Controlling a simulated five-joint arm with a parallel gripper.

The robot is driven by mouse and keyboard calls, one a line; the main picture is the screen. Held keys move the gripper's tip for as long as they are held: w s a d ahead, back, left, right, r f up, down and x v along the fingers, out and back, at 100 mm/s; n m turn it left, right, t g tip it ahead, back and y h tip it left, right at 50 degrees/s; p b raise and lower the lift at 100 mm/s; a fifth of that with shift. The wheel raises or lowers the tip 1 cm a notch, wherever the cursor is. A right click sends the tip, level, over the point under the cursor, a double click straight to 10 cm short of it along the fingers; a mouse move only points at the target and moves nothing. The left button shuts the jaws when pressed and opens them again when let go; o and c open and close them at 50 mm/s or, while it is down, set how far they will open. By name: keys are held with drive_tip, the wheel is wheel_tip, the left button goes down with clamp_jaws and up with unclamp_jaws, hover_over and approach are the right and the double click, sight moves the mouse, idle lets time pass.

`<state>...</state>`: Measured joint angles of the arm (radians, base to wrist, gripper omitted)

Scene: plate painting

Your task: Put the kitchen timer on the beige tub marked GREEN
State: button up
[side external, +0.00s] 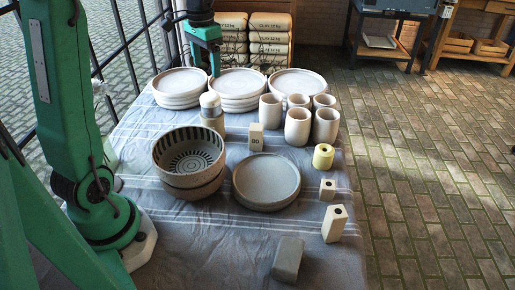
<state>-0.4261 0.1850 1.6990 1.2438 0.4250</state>
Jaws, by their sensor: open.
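A small beige block (256,137) with dark marks like "60" stands upright mid-table; it may be the kitchen timer, but I cannot be sure. No label GREEN is readable. Candidates for the tub are a small beige block with a dark round mark (327,189) and a taller one (334,223) near the right edge, and a beige jar with a pale domed top (211,112) left of the "60" block. My gripper (213,70) is at the back, by the left and middle plate stacks, clear of these things. It is open, with nothing visible in it.
Striped bowls (188,175) and a grey plate (266,182) fill the middle. A yellow ring-like piece (323,157) and grey block (288,260) stand right and front. The front cloth is mostly free.

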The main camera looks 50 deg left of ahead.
drive_tip(key=s+d+t, duration=0.5)
drive_tip(key=s+d, duration=1.1)
drive_tip(key=d, duration=0.1)
drive_tip(key=shift+s+d+r, duration=0.2)
drive_tip(key=shift+d+r, duration=0.1)
drive_tip(key=shift+r, duration=0.1)
